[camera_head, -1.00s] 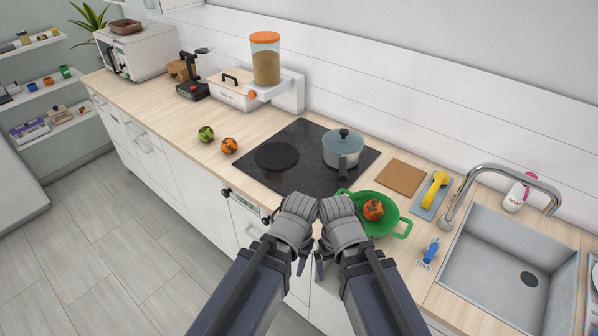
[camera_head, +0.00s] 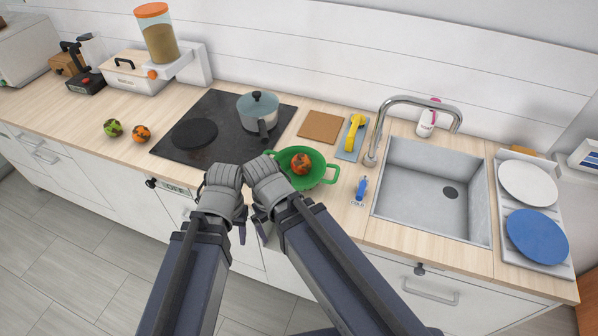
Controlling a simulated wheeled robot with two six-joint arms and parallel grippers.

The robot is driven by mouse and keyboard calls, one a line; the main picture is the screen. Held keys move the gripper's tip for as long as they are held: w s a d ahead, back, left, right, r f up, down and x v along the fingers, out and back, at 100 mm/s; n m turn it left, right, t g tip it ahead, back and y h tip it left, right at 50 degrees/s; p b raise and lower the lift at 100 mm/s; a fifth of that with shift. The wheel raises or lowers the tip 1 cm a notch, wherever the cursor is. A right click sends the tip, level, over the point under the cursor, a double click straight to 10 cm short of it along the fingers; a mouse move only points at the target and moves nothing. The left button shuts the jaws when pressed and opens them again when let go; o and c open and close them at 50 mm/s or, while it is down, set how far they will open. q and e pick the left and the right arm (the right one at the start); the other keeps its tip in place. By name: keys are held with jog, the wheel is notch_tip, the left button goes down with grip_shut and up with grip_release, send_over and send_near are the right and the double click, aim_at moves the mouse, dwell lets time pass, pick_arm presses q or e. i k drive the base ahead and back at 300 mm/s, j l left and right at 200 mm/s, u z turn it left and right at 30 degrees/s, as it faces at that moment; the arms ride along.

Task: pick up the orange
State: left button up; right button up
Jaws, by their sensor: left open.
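One round orange fruit with dark patches (camera_head: 301,164) lies in a green colander (camera_head: 326,177) on the counter, right of the stove. A similar orange fruit (camera_head: 141,134) lies on the bare wooden counter left of the stove. My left gripper (camera_head: 222,183) is open in front of the stove's front edge, apart from both fruits. My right gripper (camera_head: 264,183) is beside it, close to the colander's left handle in the picture. Its jaws are not clear enough to tell their state. I see nothing held in either gripper.
A green patterned fruit (camera_head: 113,128) sits beside the left orange fruit. A lidded pot (camera_head: 258,112) stands on the black stove (camera_head: 215,148). The sink (camera_head: 405,215) with its tall tap (camera_head: 373,140) is to the right. Wooden counter left of the stove is mostly clear.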

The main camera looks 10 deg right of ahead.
aim_at(140, 133)
jog(key=i+j, duration=0.2)
jog(key=j, duration=0.2)
jog(key=i+j, duration=0.2)
jog(key=j, duration=0.2)
jog(key=i+j, duration=0.2)
jog(key=j, duration=0.15)
jog(key=i+j, duration=0.2)
jog(key=j, duration=0.2)
jog(key=i+j, duration=0.2)
jog(key=j, duration=0.2)
jog(key=i+j, duration=0.2)
jog(key=j, duration=0.2)
jog(key=i+j, duration=0.2)
jog(key=j, duration=0.2)
